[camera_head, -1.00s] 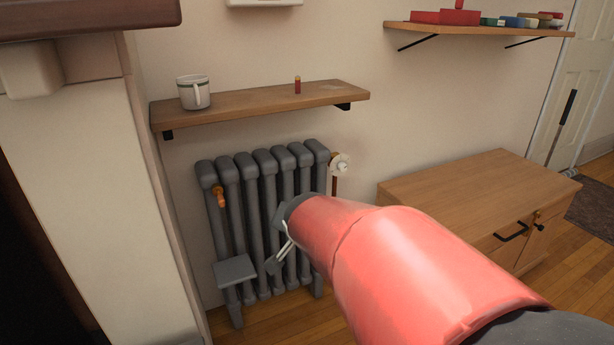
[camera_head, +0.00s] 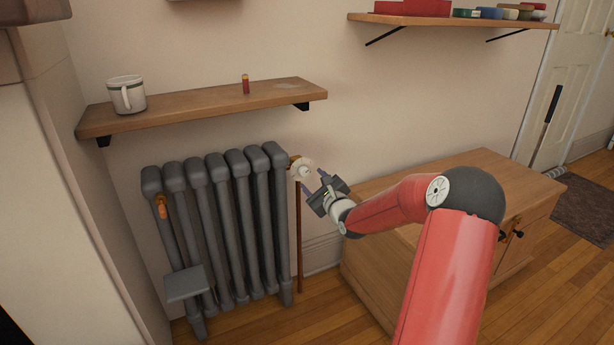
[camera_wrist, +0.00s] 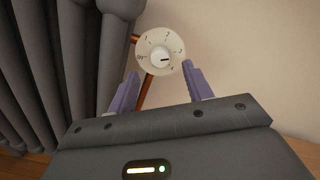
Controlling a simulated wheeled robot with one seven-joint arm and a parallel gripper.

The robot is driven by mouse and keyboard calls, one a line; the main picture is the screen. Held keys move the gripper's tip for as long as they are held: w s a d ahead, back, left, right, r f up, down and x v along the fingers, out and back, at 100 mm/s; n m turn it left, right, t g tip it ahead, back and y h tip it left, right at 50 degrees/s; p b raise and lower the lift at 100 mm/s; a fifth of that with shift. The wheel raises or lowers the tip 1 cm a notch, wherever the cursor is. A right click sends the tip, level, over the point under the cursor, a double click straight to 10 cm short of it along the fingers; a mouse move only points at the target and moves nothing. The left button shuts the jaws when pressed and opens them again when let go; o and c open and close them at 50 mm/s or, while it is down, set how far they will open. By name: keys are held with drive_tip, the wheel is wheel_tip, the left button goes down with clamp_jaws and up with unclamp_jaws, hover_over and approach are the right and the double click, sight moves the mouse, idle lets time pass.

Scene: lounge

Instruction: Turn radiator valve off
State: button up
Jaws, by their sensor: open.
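The radiator valve (camera_head: 301,169) is a round white dial on a copper pipe at the radiator's upper right end. In the wrist view the valve (camera_wrist: 160,52) shows a ring of marks around a central knob, with a dark pointer line towards the right. My gripper (camera_head: 312,187) is open and empty, just right of and below the dial. In the wrist view its two purple fingers (camera_wrist: 158,82) stand apart, with the dial between and beyond their tips. I see no clear contact. The grey radiator (camera_head: 215,225) stands against the wall.
A wooden shelf (camera_head: 205,109) above the radiator holds a white mug (camera_head: 127,95) and a small red cylinder (camera_head: 246,84). A wooden cabinet (camera_head: 470,190) stands right of the radiator, below my arm. An orange fitting (camera_head: 162,207) is on the radiator's left.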

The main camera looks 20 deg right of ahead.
sight(305, 173)
drive_tip(key=w, duration=0.5)
drive_tip(key=c, duration=1)
